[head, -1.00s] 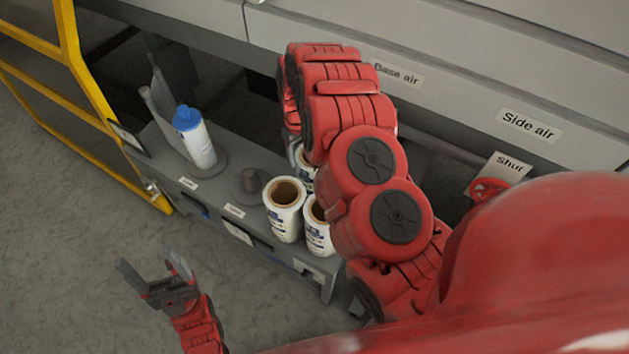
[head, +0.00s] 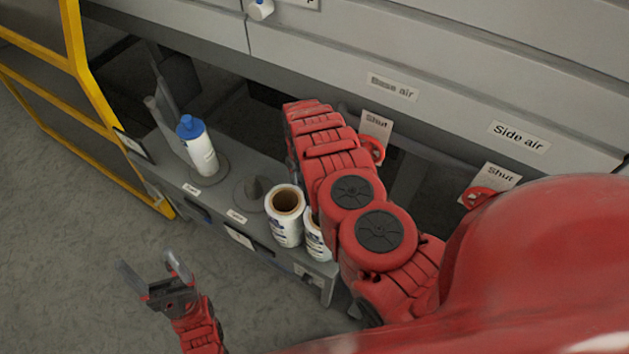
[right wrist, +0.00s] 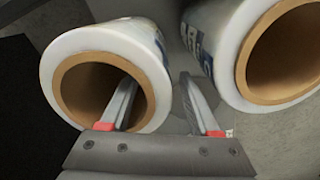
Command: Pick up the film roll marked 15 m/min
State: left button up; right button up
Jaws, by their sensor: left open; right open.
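A white film roll (head: 284,229) with a brown core stands upright on the grey shelf in the head view. A second white roll (head: 317,242) beside it is partly covered by my right arm. In the right wrist view are a left roll (right wrist: 150,45) and a right roll (right wrist: 222,35). Their print is too small or turned away to read. My right gripper (right wrist: 160,80) is open, one finger overlapping the left roll's core opening, the other between the rolls; contact cannot be told. The head view hides it behind its arm. My left gripper (head: 150,264) is open and empty over the floor.
Red valve handles with "Shut" tags (head: 376,125) sit below the grey machine panel. A yellow frame (head: 75,50) stands at left.

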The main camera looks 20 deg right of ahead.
jog(key=shift+c, duration=0.3)
grip_shut()
jog(key=shift+w+r, duration=0.1)
dwell(1.1)
